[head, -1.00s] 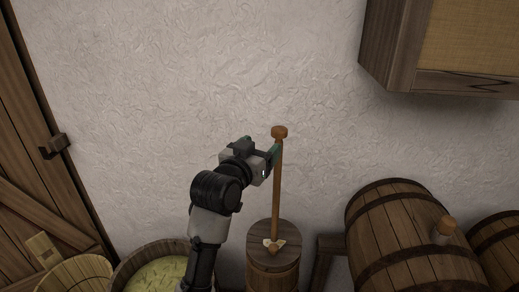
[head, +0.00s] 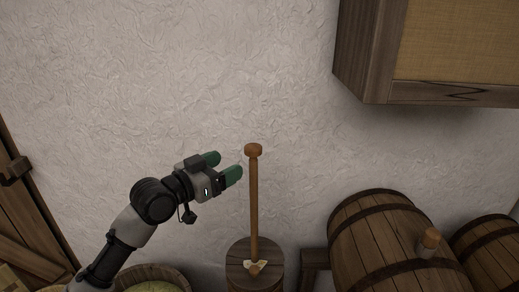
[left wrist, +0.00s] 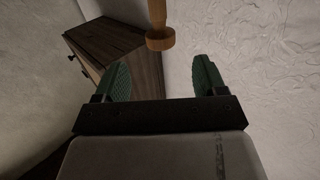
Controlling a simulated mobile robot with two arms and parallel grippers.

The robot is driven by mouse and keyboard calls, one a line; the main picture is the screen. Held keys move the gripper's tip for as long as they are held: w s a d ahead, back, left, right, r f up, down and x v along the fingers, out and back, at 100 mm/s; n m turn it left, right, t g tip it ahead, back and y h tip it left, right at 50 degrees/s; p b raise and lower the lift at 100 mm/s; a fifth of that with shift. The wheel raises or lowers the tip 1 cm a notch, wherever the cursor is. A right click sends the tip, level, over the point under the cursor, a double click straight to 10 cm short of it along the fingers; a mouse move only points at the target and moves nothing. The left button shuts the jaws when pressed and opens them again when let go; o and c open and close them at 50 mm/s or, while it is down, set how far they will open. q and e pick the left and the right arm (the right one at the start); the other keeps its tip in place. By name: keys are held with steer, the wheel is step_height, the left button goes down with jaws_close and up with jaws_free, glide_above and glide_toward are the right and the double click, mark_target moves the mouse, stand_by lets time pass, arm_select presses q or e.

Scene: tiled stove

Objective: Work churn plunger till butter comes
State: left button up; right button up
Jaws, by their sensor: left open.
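The churn plunger (head: 254,200) is a thin upright wooden rod with a round knob on top. It stands in the lid of the wooden churn (head: 254,287), and pale yellow butter lies on the lid around its foot. My left gripper (head: 226,166) is open and empty, just left of the plunger's upper part and apart from it. In the left wrist view the plunger's knob (left wrist: 160,40) shows beyond the open green fingers (left wrist: 163,78). The inside of the churn is hidden. My right gripper is not in view.
A large barrel (head: 372,250) with a wooden tap lies on a stand right of the churn, with another barrel (head: 490,255) beyond. A wall cabinet (head: 365,50) hangs at upper right. A tub (head: 165,275) stands lower left, near a plank door (head: 30,215). The wall above the plunger is bare.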

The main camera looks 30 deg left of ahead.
arm_select(q)
steer(key=p, duration=0.3)
glide_above(251, 197)
steer(key=shift+w+r, duration=0.1)
steer(key=shift+w, duration=0.15)
steer(key=shift+w+d, duration=0.1)
steer(key=shift+w, duration=0.25)
steer(key=c, duration=1.2)
step_height(251, 197, down, 13)
steer(key=b, duration=0.9)
steer(key=shift+b, duration=0.4)
steer(key=shift+c, duration=0.4)
steer(key=shift+f, duration=0.4)
steer(key=shift+s+f, duration=0.1)
steer(key=o, duration=1.3)
